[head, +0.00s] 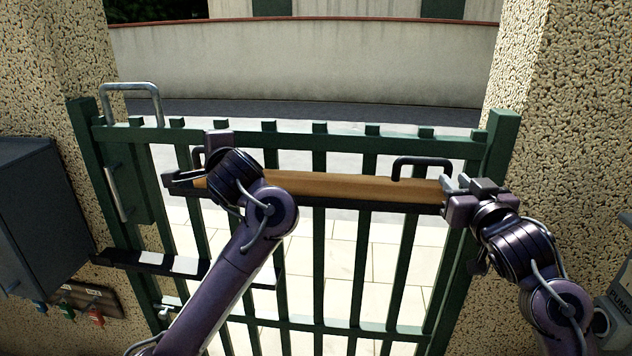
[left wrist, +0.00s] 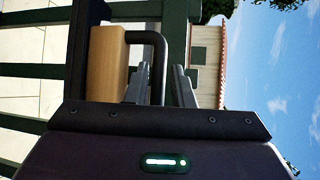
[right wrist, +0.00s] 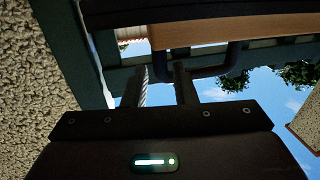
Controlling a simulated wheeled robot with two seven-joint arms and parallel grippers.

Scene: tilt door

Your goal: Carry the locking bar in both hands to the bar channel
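The locking bar (head: 335,186) is a long wooden beam with two black handles, lying level across the upper gate. A black strip (head: 375,206), seemingly the bar channel, runs along its lower edge. The bar looks set in or against it; exact seating is unclear. My left gripper (head: 203,160) is at the bar's left end, partly hidden by my arm. In the left wrist view its fingers (left wrist: 162,88) are apart, with the left handle (left wrist: 158,62) between them. My right gripper (head: 462,192) is by the bar's right end; its fingers (right wrist: 162,85) are apart, near the right handle (right wrist: 212,70).
The green gate (head: 320,225) stands between two pebbled pillars (head: 560,120). A grey box (head: 40,215) is at left, above colored knobs. A dark latch bar with white patches (head: 150,262) crosses the gate's lower left. A metal loop (head: 130,88) rises at the gate's upper left.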

